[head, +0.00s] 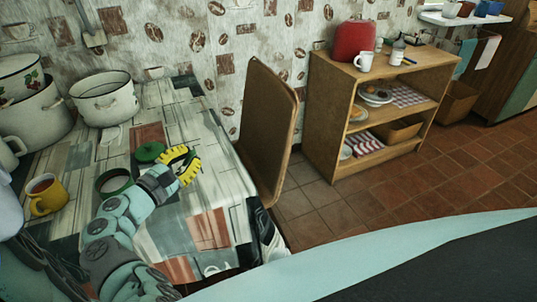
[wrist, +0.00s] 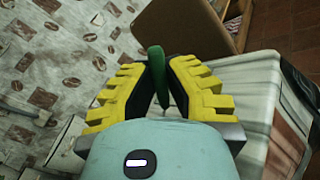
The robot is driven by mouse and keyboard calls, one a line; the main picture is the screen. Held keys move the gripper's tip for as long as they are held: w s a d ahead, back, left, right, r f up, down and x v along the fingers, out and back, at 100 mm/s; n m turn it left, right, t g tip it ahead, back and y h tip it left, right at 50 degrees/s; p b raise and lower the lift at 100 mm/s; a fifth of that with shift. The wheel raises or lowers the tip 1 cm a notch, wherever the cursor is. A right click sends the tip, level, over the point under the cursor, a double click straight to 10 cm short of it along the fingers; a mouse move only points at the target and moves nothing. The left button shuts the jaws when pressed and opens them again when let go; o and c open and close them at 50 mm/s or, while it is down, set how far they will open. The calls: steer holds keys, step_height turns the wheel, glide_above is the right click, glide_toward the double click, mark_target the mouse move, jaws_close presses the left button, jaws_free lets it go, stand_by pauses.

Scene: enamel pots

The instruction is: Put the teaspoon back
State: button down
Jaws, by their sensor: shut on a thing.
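My gripper (head: 185,165) with yellow fingers is above the patterned tablecloth, near the right side of the table. In the wrist view my gripper (wrist: 157,75) is shut on a slim green thing, which looks like the teaspoon (wrist: 155,57). Its wider rounded end sticks out past the fingertips and its thin part runs back between the fingers. In the head view I cannot make out the teaspoon at the fingers. A yellow mug (head: 45,198) with a dark drink stands at the table's left.
White enamel pots (head: 104,100) stand at the back left.

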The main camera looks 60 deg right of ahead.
steer(key=shift+w+d+f+b, duration=0.3)
steer(key=shift+d+f, duration=0.35)
steer(key=shift+d, duration=0.15)
steer(key=shift+w+d+f+b, duration=0.15)
steer(key=shift+w+d+f, duration=0.2)
steer(key=shift+d+f, duration=0.35)
steer(key=shift+w+d+f+b, duration=0.3)
steer(key=shift+d+f, duration=0.3)
steer(key=shift+d, duration=0.25)
steer(key=shift+f, duration=0.2)
steer(key=c, duration=1.1)
jaws_free()
